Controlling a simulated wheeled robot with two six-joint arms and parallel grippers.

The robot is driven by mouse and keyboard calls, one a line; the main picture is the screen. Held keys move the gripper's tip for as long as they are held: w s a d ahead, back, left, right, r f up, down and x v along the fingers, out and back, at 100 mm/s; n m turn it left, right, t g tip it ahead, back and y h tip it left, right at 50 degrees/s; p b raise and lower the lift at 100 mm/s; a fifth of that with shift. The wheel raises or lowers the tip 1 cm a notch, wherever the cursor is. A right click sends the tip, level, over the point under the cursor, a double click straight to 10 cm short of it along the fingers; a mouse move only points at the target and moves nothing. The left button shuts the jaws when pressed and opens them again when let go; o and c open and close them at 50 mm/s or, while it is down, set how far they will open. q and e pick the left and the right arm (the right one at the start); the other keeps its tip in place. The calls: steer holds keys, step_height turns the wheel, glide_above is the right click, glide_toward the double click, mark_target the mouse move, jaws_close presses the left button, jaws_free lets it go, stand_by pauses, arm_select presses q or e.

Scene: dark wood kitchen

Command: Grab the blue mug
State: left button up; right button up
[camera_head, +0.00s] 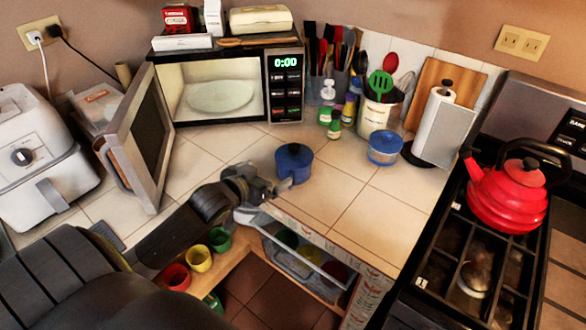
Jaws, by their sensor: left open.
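The blue mug (294,166) stands upright on the tiled counter, right of the picture's middle-left, with a dark top. My left gripper (268,197) comes in from the left and is just left of and in front of the mug, near the counter's front edge. It is open, and nothing shows between its fingers. I cannot tell whether a finger touches the mug. My right gripper is not in view.
A microwave (284,85) stands behind with its door (139,140) swung open. A red kettle (507,195) sits on the stove. Yellow (198,258), red and green cups stand below. The counter right of the mug is clear.

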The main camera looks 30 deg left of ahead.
mark_target(289, 160)
arm_select(q)
steer(key=p+x, duration=0.1)
steer(key=x, duration=0.8)
steer(key=shift+w, duration=0.15)
steer(key=shift+w+f, duration=0.3)
steer(key=shift+w, duration=0.2)
steer(key=shift+w+a+f+p, duration=0.1)
steer(key=shift+w+f+p, duration=0.05)
steer(key=shift+w+p, duration=0.4)
steer(key=shift+x, duration=0.9)
steer(key=shift+w+f, duration=0.6)
steer(key=shift+w, duration=0.1)
steer(key=shift+w+a+f, duration=0.15)
steer(key=shift+w, duration=0.25)
steer(key=shift+c, duration=0.9)
steer(key=shift+r, duration=0.3)
steer(key=c, duration=0.7)
